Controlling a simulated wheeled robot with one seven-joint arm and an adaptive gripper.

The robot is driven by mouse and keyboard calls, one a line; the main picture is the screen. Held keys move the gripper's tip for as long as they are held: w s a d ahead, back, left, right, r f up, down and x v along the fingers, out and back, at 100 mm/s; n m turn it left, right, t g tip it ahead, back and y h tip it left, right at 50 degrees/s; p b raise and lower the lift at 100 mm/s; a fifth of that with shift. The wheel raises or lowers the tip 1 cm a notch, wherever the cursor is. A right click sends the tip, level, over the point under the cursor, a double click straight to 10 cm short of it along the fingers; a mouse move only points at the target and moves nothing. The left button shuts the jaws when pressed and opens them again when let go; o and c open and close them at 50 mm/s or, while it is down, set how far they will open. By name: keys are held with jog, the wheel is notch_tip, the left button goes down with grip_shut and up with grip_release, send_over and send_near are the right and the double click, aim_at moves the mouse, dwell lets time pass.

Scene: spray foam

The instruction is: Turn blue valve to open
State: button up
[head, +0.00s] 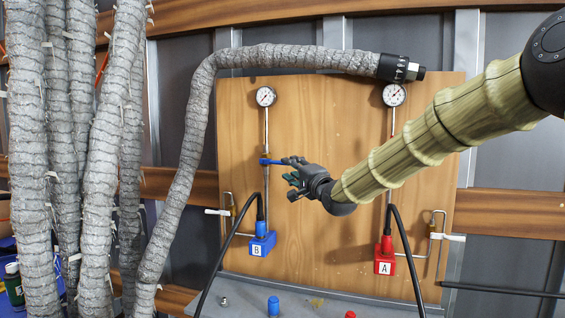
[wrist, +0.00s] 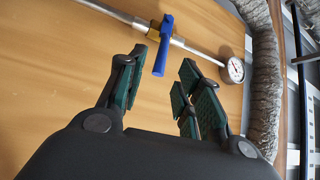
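The blue valve handle (head: 271,161) sits on the left vertical pipe of the wooden panel (head: 330,170), below the left gauge. In the head view it lies crosswise to the pipe and points right, towards my gripper (head: 290,171). In the wrist view the blue handle (wrist: 164,48) points from the pipe's brass fitting (wrist: 153,33) into the gap between the fingertips of my gripper (wrist: 161,72). The dark green-padded fingers are spread, one on each side of the handle's free end. I see no finger closed on it.
Left and right gauges (head: 266,97) (head: 393,95) top the pipes. Below are blue block B (head: 262,244) and red block A (head: 385,262) with black hoses. Thick grey wrapped hoses (head: 98,180) hang left, and one arches over the panel. A grey ledge (head: 310,290) runs below.

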aim_at(275, 162)
jog(key=shift+p+x, duration=0.55)
jog(key=shift+x, duration=2.55)
grip_shut()
